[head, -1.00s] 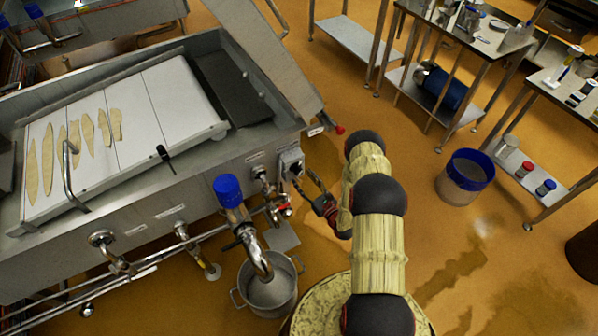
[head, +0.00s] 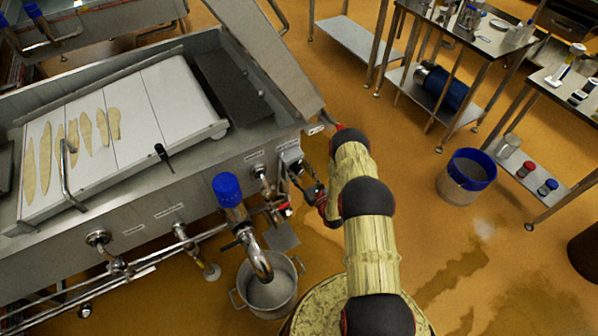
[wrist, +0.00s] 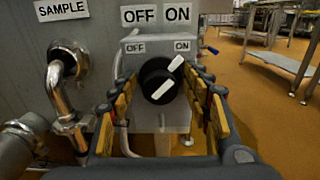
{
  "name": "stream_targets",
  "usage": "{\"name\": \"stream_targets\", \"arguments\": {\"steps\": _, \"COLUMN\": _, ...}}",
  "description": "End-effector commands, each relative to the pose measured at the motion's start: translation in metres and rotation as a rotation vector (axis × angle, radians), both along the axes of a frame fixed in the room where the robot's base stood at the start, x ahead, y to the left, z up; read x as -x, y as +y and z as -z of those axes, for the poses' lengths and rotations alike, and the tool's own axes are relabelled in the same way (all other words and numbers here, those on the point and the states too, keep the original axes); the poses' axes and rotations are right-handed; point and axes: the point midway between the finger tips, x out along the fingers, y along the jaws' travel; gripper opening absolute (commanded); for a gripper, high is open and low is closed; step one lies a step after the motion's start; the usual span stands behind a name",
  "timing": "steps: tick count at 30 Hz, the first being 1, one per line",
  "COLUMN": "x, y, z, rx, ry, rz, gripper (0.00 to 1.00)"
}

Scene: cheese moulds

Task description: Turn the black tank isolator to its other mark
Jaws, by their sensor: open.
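The black tank isolator (wrist: 157,80) is a round knob with a white pointer, on a grey box (wrist: 160,118) on the side of the vat. Its pointer slants up and right, towards the ON mark (wrist: 182,46); the OFF mark (wrist: 135,48) is at the upper left. My gripper (wrist: 160,86) is open, with one finger on each side of the knob. I cannot tell whether either finger touches it. In the head view my gripper (head: 301,178) is at the isolator box (head: 288,155), and the knob is mostly hidden there.
A SAMPLE pipe (wrist: 62,85) stands left of the box. In the head view, a blue-capped pipe (head: 229,190) rises left of my gripper, over a steel pot (head: 268,292). A blue-rimmed bucket (head: 467,177) stands on the floor to the right, with clear floor between.

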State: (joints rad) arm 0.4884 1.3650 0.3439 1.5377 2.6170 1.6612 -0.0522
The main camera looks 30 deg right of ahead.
Motion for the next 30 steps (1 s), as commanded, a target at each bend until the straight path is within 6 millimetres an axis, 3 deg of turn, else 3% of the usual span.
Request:
{"name": "stream_targets", "arguments": {"steps": 3, "x": 0.0001, "y": -0.0001, "z": -0.0002, "rx": 0.0, "ry": 0.0, "rz": 0.0, "gripper": 0.48}}
{"name": "stream_targets", "arguments": {"steps": 25, "x": -0.0021, "y": -0.0005, "z": -0.0024, "rx": 0.003, "ry": -0.005, "rz": -0.002, "gripper": 0.07}}
{"name": "stream_targets", "arguments": {"steps": 30, "x": -0.003, "y": -0.0006, "z": -0.0032, "rx": 0.009, "ry": -0.007, "rz": -0.002, "gripper": 0.05}}
